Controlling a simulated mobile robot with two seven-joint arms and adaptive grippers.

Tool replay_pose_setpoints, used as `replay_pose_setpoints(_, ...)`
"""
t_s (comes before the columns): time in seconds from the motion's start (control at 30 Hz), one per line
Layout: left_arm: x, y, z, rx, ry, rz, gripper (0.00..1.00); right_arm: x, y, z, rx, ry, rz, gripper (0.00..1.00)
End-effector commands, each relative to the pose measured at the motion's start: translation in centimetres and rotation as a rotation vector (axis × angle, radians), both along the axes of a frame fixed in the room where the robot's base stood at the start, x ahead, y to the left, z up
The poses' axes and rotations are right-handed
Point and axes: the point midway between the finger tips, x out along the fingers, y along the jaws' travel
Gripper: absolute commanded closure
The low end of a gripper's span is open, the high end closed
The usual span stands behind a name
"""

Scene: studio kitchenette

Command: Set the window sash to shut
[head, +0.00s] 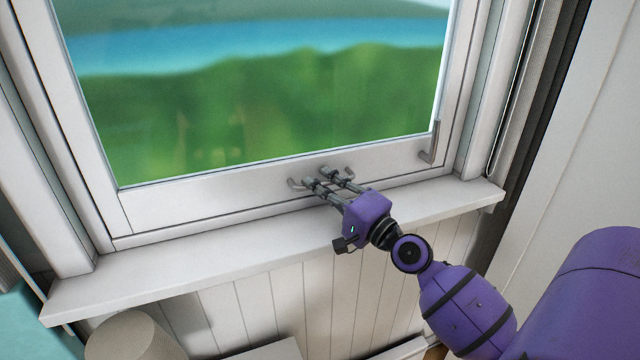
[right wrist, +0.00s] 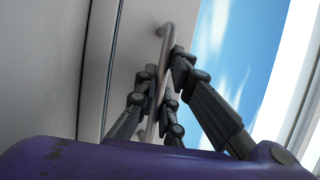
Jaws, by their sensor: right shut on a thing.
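The window sash (head: 160,213) is a white frame around a large glass pane. Its bottom rail sits low, close above the white sill (head: 170,270); I cannot tell whether a small gap remains under it. A grey metal bar handle (head: 295,184) is fixed to the bottom rail. My right gripper (head: 328,178) is shut on this handle, with its fingers hiding most of it. In the right wrist view the handle (right wrist: 166,36) runs between the dark fingers. My left gripper is not in view.
A grey L-shaped handle (head: 434,145) is at the sash's lower right corner. White panelling (head: 320,300) is below the sill. A pale round object (head: 130,335) stands at the lower left, and a teal surface (head: 25,325) is at the left edge.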

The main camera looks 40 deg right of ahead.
Motion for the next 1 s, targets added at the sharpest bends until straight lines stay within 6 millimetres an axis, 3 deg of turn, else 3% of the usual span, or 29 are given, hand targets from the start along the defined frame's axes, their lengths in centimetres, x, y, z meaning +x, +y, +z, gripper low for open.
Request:
replay_pose_setpoints(0.03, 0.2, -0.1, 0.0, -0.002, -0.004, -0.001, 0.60, -0.1, 0.1, -1.2, -0.006, 0.023, 0.003, 1.00)
replay_pose_setpoints(0.07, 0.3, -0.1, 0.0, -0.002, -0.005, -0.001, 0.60, -0.1, 0.1, -1.2, -0.006, 0.023, 0.003, 0.88)
replay_pose_setpoints(0.2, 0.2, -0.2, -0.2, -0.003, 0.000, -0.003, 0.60, -0.1, 0.1, -1.1, -0.005, 0.021, 0.003, 0.72)
replay_pose_setpoints(0.47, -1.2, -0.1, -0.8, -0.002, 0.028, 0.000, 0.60, -0.1, 0.1, -0.7, -0.002, 0.013, 0.002, 0.72)
replay_pose_setpoints(0.63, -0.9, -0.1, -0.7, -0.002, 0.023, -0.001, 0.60, -1.2, -0.1, -0.8, -0.003, 0.012, 0.003, 0.72)
replay_pose_setpoints(1.0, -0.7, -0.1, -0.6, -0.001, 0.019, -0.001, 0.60, -8.4, -1.4, -2.2, 0.002, 0.014, -0.002, 0.72)
